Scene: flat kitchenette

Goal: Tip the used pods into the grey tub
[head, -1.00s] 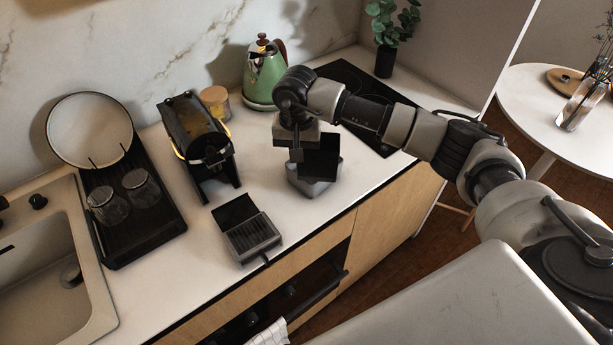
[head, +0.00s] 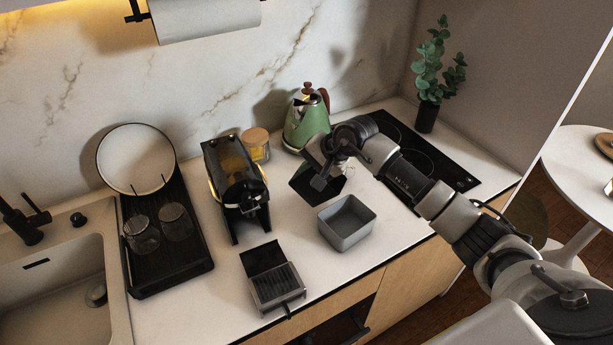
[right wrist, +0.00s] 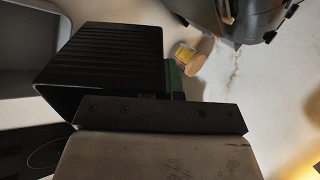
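The grey tub (head: 347,222) stands upright on the white counter, right of the coffee machine. The inside that I can see looks empty, and I see no pods. My right gripper (head: 325,180) is shut on a black pod container (head: 306,186), held behind the tub and in front of the kettle, apart from the tub. In the right wrist view the container (right wrist: 105,65) shows a dark ribbed face beyond the gripper. Its contents cannot be made out. My left gripper is not in view.
The coffee machine (head: 236,185) stands left of the tub, with a slotted drip tray (head: 276,287) in front. The green kettle (head: 305,122) and a wooden-lidded jar (head: 256,146) stand behind. A black hob (head: 430,155) is at right, a dish rack (head: 165,245) and sink at left.

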